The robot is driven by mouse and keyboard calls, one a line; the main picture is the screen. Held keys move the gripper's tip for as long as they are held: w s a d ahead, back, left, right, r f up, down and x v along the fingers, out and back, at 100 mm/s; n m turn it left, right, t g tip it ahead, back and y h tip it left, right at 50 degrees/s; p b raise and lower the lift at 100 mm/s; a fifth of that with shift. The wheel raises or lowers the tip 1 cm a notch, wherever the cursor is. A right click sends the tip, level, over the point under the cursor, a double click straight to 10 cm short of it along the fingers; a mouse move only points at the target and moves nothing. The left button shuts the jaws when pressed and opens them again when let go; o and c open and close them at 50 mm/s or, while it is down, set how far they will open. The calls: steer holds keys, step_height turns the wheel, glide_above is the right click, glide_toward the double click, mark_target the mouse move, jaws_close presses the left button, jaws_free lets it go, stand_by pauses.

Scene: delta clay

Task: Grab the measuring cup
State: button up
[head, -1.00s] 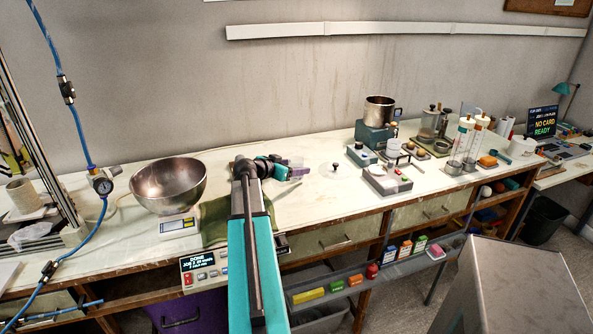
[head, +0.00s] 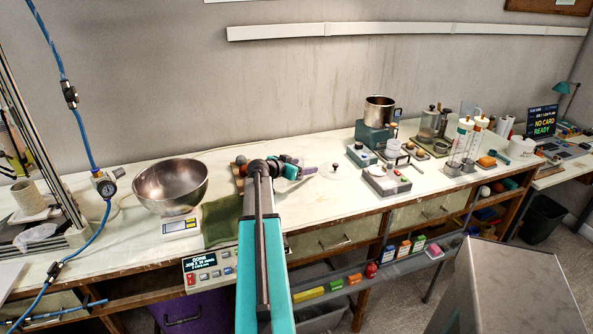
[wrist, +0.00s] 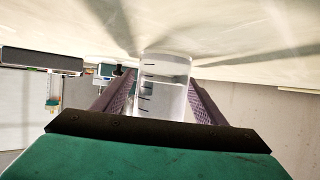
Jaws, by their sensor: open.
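The measuring cup (wrist: 163,82) is clear, with black marks on its side. In the wrist view it shows between the two purple fingers of my gripper (wrist: 161,88), which is open. A gap seems to remain on each side of the cup, and I cannot tell how deep it sits between the fingers. In the head view my gripper (head: 305,172) is low over the bench, pointing right. I cannot make out the cup clearly there.
A clear lid with a dark knob (head: 336,167) lies just right of my gripper on the bench (head: 310,210). A metal bowl (head: 170,185) on a scale and a green cloth (head: 220,217) are to the left. Small instruments (head: 385,180) stand further right.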

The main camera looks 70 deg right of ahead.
mark_target(301, 158)
stand_by(0.5)
steer(key=c, duration=1.2)
steer(key=shift+r, duration=0.35)
steer(key=shift+r+b, duration=0.7)
steer(key=shift+r, duration=0.55)
steer(key=shift+s+a+r, duration=0.15)
steer(key=shift+r, duration=0.05)
steer(key=shift+s+a+r+b, duration=0.25)
steer(key=shift+s+a+b, duration=0.35)
steer(key=shift+s+a, duration=1.25)
steer(key=shift+s+a+r+b, duration=0.2)
steer(key=shift+s+a+b, duration=0.4)
steer(key=shift+s+a, duration=1.2)
steer(key=shift+s+a+r+b, duration=0.25)
steer(key=shift+s+a+b, duration=0.35)
steer(key=shift+s+a, duration=1.2)
steer(key=shift+s+d, duration=0.2)
steer(key=shift+s, duration=0.15)
